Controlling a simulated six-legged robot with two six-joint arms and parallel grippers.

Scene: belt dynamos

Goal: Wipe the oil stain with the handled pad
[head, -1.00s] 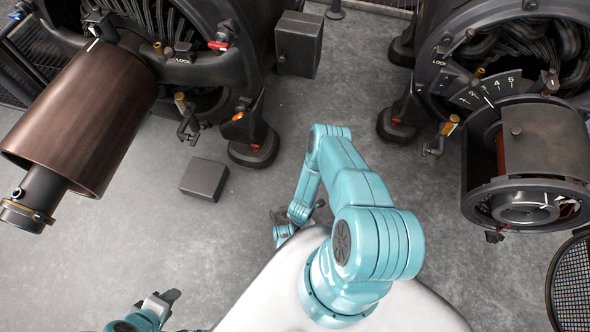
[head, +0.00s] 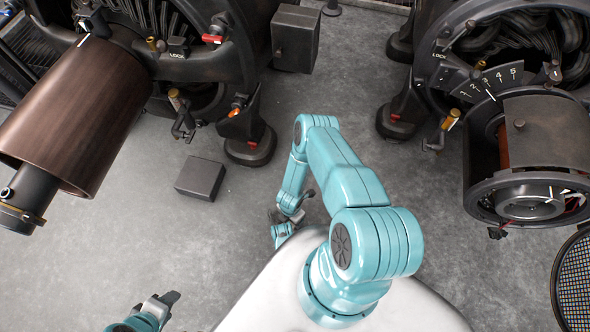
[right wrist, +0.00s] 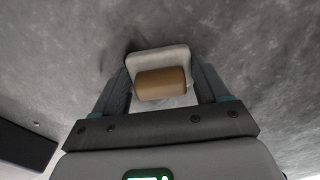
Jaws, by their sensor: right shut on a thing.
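The handled pad shows in the right wrist view, with a pale rounded pad (right wrist: 165,56) and a tan cylindrical handle (right wrist: 160,83). My right gripper (right wrist: 160,80) is shut on the handle, one finger at each end. The pad faces the grey floor; I cannot tell whether it touches. In the head view my right gripper (head: 287,214) is low over the floor, partly hidden by my arm, and the pad cannot be made out there. A faint darker smudge (right wrist: 112,58) lies left of the pad; I cannot tell whether it is the oil stain. My left gripper (head: 163,303) is at the bottom left, its jaws unclear.
A dark block (head: 201,178) lies on the floor left of my right gripper, and it also shows in the right wrist view (right wrist: 25,150). Dynamos stand at the left (head: 80,115) and right (head: 535,140). A grey box (head: 296,38) is at the back.

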